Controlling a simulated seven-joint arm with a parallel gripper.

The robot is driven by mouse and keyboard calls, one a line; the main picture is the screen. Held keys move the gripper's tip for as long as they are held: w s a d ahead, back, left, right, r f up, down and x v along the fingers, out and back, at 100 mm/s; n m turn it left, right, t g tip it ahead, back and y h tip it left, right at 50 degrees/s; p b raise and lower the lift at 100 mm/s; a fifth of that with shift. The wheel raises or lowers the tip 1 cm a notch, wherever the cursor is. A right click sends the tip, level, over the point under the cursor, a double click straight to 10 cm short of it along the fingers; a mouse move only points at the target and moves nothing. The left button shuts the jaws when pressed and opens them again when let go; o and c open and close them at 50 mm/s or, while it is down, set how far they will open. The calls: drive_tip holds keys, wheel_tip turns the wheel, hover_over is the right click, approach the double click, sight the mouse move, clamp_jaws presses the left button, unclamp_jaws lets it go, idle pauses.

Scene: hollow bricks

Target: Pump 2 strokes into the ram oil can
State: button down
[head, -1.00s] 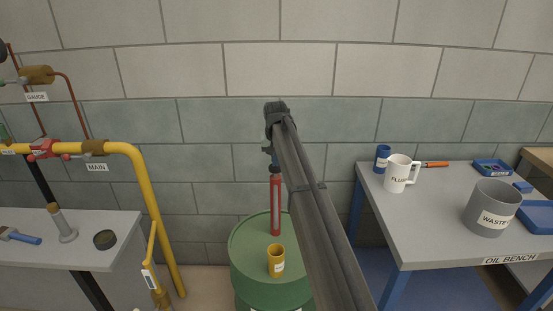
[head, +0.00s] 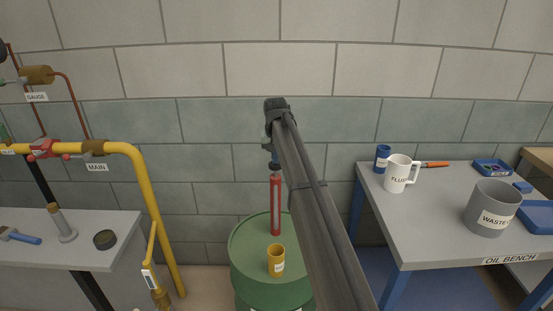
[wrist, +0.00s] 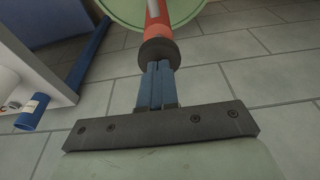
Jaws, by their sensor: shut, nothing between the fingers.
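The red pump (head: 276,205) stands upright on the green drum (head: 245,245). Its dark round top (wrist: 158,52) shows in the wrist view, with the red body (wrist: 157,14) beyond it. A yellow can (head: 276,261) with a small unreadable label stands on the drum in front of the pump. My gripper (wrist: 158,72) is shut and empty, its blue fingertips right at the pump's dark top; I cannot tell whether they touch it. In the head view my arm hides the right part of the drum.
The oil bench (head: 430,225) at right holds a blue can (head: 382,158), a white jug (head: 399,175), a grey waste bucket (head: 492,210) and a blue tray (head: 492,168). A yellow pipe (head: 147,205) runs down left of the drum. A grey table (head: 85,250) stands at far left.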

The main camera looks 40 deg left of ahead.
drive_tip(key=shift+r, duration=1.75)
wheel_tip(320, 180, up, 6)
idle(0.5)
idle(0.4)
